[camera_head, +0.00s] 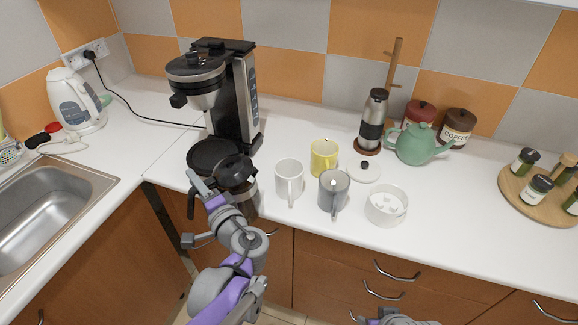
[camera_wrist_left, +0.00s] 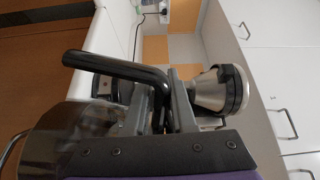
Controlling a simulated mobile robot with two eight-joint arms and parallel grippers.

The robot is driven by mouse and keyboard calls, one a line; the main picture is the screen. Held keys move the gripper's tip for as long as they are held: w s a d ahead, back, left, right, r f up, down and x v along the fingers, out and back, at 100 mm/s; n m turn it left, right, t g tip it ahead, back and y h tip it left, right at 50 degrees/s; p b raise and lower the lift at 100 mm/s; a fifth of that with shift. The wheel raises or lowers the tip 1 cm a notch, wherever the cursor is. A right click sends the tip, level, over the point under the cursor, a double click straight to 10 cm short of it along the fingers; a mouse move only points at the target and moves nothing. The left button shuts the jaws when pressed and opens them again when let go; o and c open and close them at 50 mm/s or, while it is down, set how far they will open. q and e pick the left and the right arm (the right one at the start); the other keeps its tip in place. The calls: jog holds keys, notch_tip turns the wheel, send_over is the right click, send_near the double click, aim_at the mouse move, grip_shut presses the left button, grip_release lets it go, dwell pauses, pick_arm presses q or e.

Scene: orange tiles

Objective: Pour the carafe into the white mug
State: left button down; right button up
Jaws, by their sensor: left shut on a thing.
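The glass carafe (camera_head: 245,190), with a black lid and dark contents, is at the counter's front edge before the coffee maker. It looks roughly upright. My left gripper (camera_head: 200,190) is shut on its black handle, which shows in the left wrist view (camera_wrist_left: 112,67) between the fingers (camera_wrist_left: 168,112). The carafe's body (camera_wrist_left: 65,135) fills the lower left there. The white mug (camera_head: 288,184) stands upright just right of the carafe, apart from it, with its handle toward the front. I cannot tell whether the carafe touches the counter.
The coffee maker (camera_head: 245,100) stands behind the carafe. A yellow mug (camera_head: 323,157), grey mug (camera_head: 331,190) and white bowl (camera_head: 384,206) stand right of the white mug. A teapot (camera_head: 415,145) and grinder (camera_head: 373,120) are behind. The sink (camera_head: 40,215) is left.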

aim_at(217, 167)
pick_arm(q)
jog(key=shift+w+d+r+m, duration=0.5)
jog(key=shift+d+r+m, duration=0.15)
jog(key=shift+r+m, duration=0.1)
jog(key=shift+w+d+r+m, duration=0.45)
jog(key=shift+d+r+m, duration=0.2)
jog(key=shift+m, duration=0.1)
jog(key=shift+w+d+r+m+t, duration=0.15)
jog(key=shift+w+d+r+m, duration=0.25)
jog(key=shift+d+m, duration=0.15)
jog(key=shift+w+d+r+m+t, duration=0.15)
jog(key=shift+w+d+r+m, duration=0.2)
jog(key=shift+d+m, duration=0.15)
jog(key=shift+w+d+r+m+p, duration=0.15)
jog(key=shift+w+d+r+m, duration=0.15)
jog(key=shift+d+r+m, duration=0.15)
jog(key=shift+w+d+r+m+p, duration=0.15)
jog(key=shift+w+d+r+m, duration=0.15)
jog(key=shift+d+r, duration=0.2)
jog(key=shift+w+d+r+m+t, duration=0.2)
jog(key=shift+w+d+r+m, duration=0.3)
jog(key=shift+d+r+m, duration=0.4)
jog(key=shift+w+d+r+m+t, duration=0.2)
jog(key=shift+w+d+r+m, duration=0.4)
jog(key=shift+m, duration=0.5)
jog(key=shift+d+r, duration=0.1)
jog(key=shift+d, duration=0.05)
jog(key=shift+d+r+m, duration=0.15)
jog(key=shift+d+m, duration=0.05)
jog(key=shift+m, duration=0.1)
